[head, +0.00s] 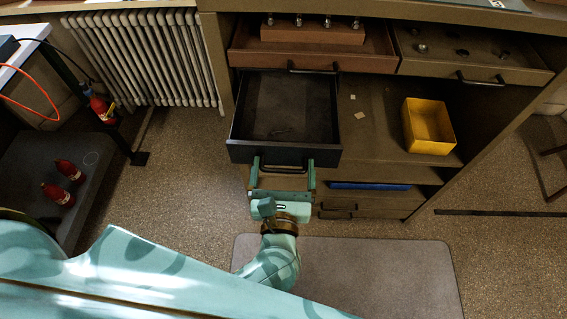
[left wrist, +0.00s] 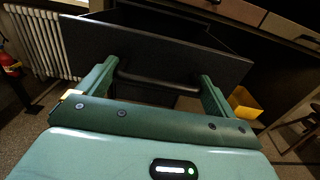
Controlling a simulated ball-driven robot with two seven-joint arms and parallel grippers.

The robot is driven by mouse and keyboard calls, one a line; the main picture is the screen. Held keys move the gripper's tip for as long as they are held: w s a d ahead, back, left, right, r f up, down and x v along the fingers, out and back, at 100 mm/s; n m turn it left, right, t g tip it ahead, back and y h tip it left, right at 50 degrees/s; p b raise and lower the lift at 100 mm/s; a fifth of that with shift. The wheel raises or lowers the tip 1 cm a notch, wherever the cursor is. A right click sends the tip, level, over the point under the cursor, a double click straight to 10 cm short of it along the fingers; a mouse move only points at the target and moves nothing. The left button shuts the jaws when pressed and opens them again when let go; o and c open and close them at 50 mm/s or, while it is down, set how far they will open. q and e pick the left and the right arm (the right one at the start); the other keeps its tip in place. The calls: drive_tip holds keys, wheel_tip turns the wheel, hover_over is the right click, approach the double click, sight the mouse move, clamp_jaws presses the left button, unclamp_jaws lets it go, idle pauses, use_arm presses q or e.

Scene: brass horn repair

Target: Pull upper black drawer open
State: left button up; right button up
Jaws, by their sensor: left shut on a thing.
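The upper black drawer (head: 285,105) is pulled out of the brown bench, and its inside shows. A small thin item lies on its floor. My left gripper (head: 283,168) is at the drawer's front, with a finger at each end of the black bar handle (head: 283,167). It is shut on the handle lengthwise. My right gripper is not in view.
Above is an open brown drawer (head: 380,47) with a wooden block of metal pieces; another open drawer (head: 475,75) is to its right. A yellow bin (head: 428,126) stands on the shelf to the right. A radiator (head: 145,55) and red bottles (head: 68,170) are left. A grey mat (head: 370,270) lies below.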

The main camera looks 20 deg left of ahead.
use_arm(q)
drive_tip(key=o, duration=1.1)
drive_tip(key=v, duration=0.7)
drive_tip(key=shift+s, duration=0.25)
drive_tip(key=shift+w+d+r, duration=0.1)
